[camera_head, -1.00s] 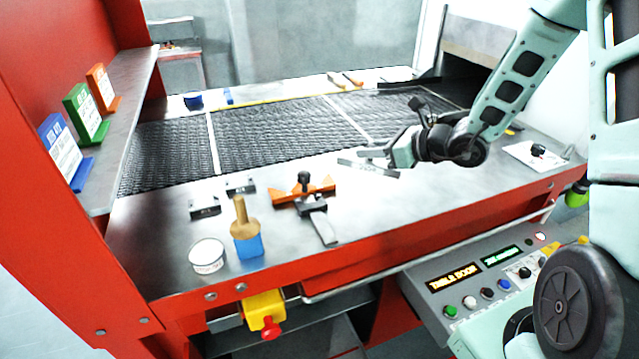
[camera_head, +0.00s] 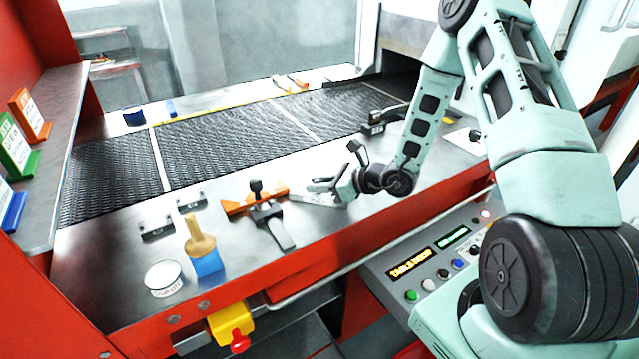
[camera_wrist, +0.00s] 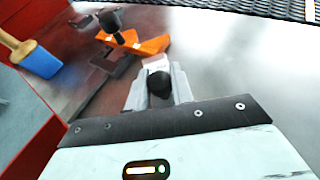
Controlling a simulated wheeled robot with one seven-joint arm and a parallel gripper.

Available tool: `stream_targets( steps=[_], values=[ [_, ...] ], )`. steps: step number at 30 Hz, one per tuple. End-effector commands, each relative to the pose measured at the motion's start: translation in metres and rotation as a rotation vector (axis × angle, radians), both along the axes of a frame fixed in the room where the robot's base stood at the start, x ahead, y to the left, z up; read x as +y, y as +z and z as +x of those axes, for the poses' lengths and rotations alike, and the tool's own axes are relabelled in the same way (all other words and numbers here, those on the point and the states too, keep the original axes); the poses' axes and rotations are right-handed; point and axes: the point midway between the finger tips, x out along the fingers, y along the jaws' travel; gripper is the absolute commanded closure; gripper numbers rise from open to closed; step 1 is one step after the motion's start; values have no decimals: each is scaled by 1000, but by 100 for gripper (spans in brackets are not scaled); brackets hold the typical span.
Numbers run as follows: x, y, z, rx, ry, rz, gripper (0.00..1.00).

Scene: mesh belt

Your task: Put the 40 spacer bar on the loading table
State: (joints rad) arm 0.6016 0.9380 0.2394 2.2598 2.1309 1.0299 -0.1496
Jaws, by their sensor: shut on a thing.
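My gripper (camera_head: 325,186) is low over the right part of the loading table (camera_head: 340,225), a grey metal surface in front of the mesh belt. It is shut on a light grey flat bar (camera_head: 312,201), which I take to be the 40 spacer bar. The bar lies just right of the orange clamp fixture. In the wrist view its pale end (camera_wrist: 155,63) shows between the fingers, with a dark round knob in front. I cannot read its marking or tell whether it touches the table.
The orange fixture (camera_head: 236,205) with a black knob is close left. Two small dark-marked bars (camera_head: 157,230) (camera_head: 191,201), a blue-based brush (camera_head: 207,264) and a round tin (camera_head: 163,278) stand further left. The mesh belt (camera_head: 225,142) runs behind. Table is clear toward the front right.

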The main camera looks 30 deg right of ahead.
Motion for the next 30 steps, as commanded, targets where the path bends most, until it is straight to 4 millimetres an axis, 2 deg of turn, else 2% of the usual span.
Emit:
stream_targets(
  steps=[7, 8, 9, 10, 21, 26, 30],
  values=[
    [0, -5, 0, -1, 0, 1, 100],
    [0, -3, 0, 0, 0, 0, 69],
    [0, -3, 0, 0, 0, 0, 57],
    [0, -3, 0, 0, 0, 0, 55],
    [0, 3, 0, 0, 0, 0, 55],
    [-16, 9, -19, -2, -4, -3, 55],
    [-32, 20, -42, -2, -5, -3, 55]
  ],
)
